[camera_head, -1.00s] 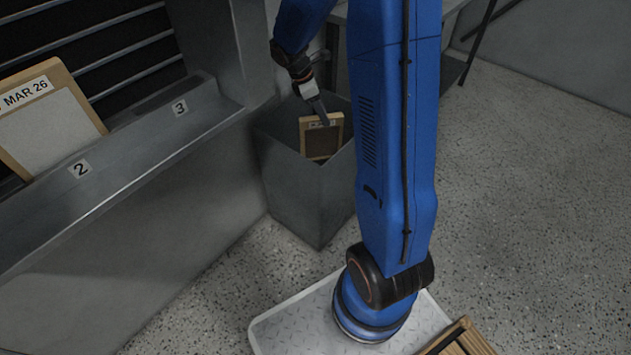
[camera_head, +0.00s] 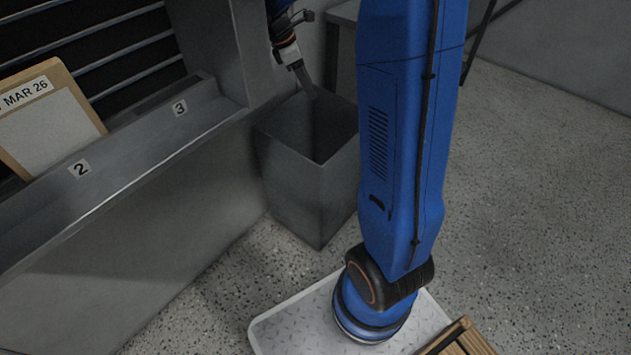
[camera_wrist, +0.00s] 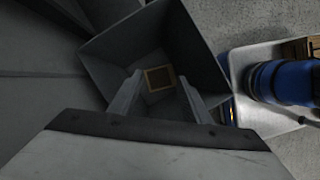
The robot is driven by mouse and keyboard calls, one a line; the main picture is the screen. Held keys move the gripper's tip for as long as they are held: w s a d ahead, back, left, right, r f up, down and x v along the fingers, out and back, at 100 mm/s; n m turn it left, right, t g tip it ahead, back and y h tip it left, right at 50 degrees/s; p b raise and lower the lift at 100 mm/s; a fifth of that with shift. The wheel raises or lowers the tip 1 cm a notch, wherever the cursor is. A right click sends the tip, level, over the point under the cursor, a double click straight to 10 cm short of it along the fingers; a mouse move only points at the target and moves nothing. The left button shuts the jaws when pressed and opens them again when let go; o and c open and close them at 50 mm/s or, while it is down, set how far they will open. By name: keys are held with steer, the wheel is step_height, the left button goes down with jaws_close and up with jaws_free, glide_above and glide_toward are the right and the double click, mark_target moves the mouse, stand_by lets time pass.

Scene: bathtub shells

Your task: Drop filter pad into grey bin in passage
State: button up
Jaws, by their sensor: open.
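The grey bin (camera_head: 310,165) stands on the floor against the metal housing, its mouth open upward. My gripper (camera_head: 311,92) is above the back of the bin's mouth, pointing down, open and empty. In the wrist view, the two fingers of my gripper (camera_wrist: 160,97) are spread apart over the bin (camera_wrist: 190,48). The filter pad (camera_wrist: 160,78), dark with a tan wooden frame, lies down inside the bin, seen between the fingers and apart from them. The bin's front wall hides the pad in the head view.
A framed pad labelled MAR 26 (camera_head: 48,115) leans in the slot at left, above a metal ledge (camera_head: 120,165) marked 2 and 3. A wooden slatted crate (camera_head: 462,340) is at the bottom right. Open speckled floor (camera_head: 540,200) lies to the right.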

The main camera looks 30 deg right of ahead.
steer(key=shift+v, duration=2.65)
